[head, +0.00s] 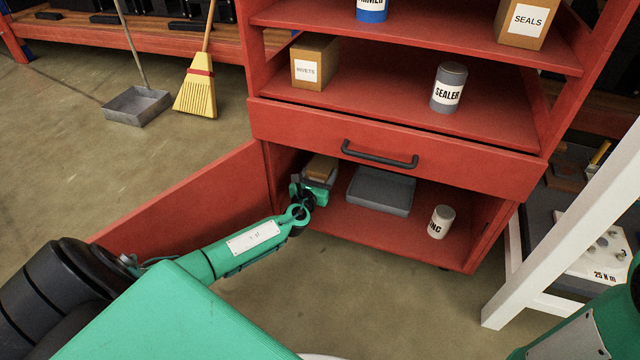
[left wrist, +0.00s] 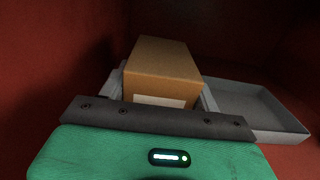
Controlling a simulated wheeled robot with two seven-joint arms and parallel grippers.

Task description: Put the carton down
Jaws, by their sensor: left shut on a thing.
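A brown carton (head: 321,167) with a pale label is inside the lower compartment of the red cabinet, toward its left side. It also shows in the left wrist view (left wrist: 162,70), close in front of the gripper. My left gripper (head: 316,188) reaches into the compartment and is shut on the carton; its fingers are partly hidden in both views. The carton's underside is hidden, so I cannot tell whether it touches the shelf. My right gripper is not in view; only part of my right arm shows at the lower right.
The red door (head: 185,205) stands open at the left. A closed drawer (head: 390,150) is above. A white post (head: 560,225) stands at the right.

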